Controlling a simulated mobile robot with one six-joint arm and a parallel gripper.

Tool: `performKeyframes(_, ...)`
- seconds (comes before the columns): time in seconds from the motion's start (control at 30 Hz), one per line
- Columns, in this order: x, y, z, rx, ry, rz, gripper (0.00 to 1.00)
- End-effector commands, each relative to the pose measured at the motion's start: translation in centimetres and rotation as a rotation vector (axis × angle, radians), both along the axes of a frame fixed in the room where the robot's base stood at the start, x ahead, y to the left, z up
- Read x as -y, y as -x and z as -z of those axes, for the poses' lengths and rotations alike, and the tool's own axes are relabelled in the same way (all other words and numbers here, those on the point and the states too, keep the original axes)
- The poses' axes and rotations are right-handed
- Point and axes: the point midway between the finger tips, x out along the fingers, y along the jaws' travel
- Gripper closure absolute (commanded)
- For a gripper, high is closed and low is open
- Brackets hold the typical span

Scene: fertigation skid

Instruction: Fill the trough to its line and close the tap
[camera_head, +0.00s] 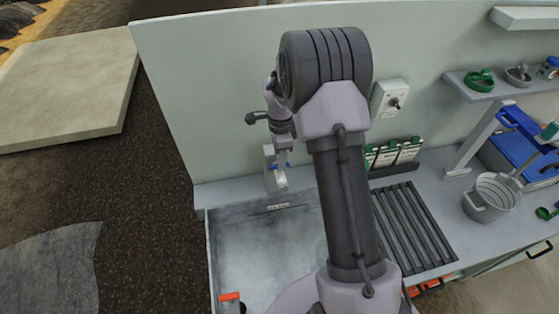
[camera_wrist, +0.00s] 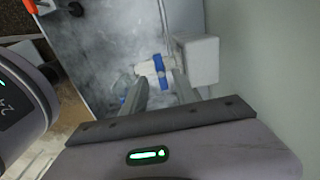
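The trough (camera_head: 235,245) is a grey basin at lower left in the head view, partly hidden behind my arm. A small pale label strip (camera_head: 278,207) is on its back side. I cannot tell the water level. The tap (camera_head: 278,180) stands at the wall behind the trough. In the wrist view the tap is a white fitting with a blue part (camera_wrist: 159,70), beside a white block (camera_wrist: 198,60). My gripper (camera_wrist: 160,82) points at the tap with its two fingers apart, the blue part between or just beyond the tips. Contact is not clear, nor whether water runs.
An orange-handled item (camera_head: 230,297) is at the trough's front edge. Right of my arm are a slatted rack (camera_head: 412,228), a metal bucket (camera_head: 491,197) and a blue crate (camera_head: 512,150). A wall switch box (camera_head: 390,97) and a shelf (camera_head: 500,85) are above. The wall is close to my gripper.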

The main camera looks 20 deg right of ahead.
Motion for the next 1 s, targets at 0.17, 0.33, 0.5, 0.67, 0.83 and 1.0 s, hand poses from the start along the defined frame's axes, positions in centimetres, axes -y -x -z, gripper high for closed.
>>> performKeyframes(0.17, 0.0, 0.0, 2.0, 0.0, 0.001, -0.002, 0.65)
performKeyframes(0.33, 0.0, 0.0, 2.4, 0.001, 0.0, -0.002, 0.65)
performKeyframes(0.5, 0.0, 0.0, 2.4, 0.001, 0.0, -0.002, 0.71)
performKeyframes(0.67, 0.0, 0.0, 2.3, 0.001, 0.0, -0.002, 1.0)
performKeyframes(0.83, 0.0, 0.0, 2.3, 0.001, 0.0, -0.002, 1.0)
performKeyframes(1.0, 0.0, 0.0, 2.4, 0.001, 0.0, -0.018, 1.0)
